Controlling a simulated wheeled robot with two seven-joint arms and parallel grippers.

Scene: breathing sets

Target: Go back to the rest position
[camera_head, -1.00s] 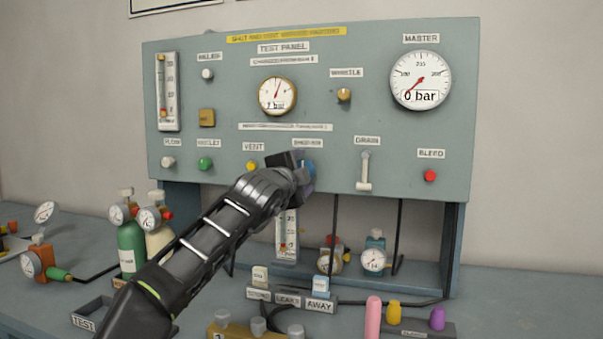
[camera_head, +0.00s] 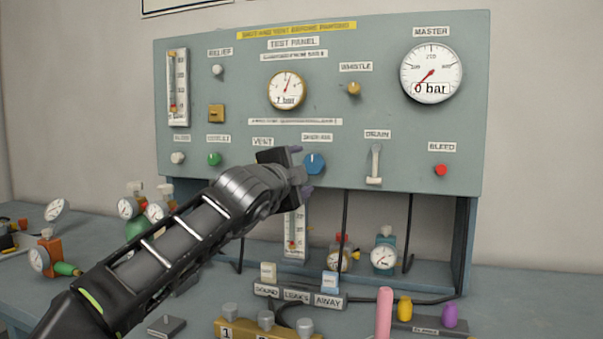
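My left arm comes in from the lower left. Its gripper (camera_head: 301,171) is in front of the grey test panel (camera_head: 330,105), just left of the blue knob (camera_head: 314,163). Its two fingertips are apart, one above the other, with nothing seen held between them. The blue knob shows almost whole beside the fingertips and looks clear of them. The gripper hides the vent knob under its label (camera_head: 263,141). My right gripper is not in view.
Gauges, a drain lever (camera_head: 375,163) and a red bleed button (camera_head: 441,170) are on the panel. Below stand small regulators (camera_head: 384,257), a labelled block with tags (camera_head: 297,295) and a pink cylinder (camera_head: 384,312). Bottles at the left are partly behind my arm.

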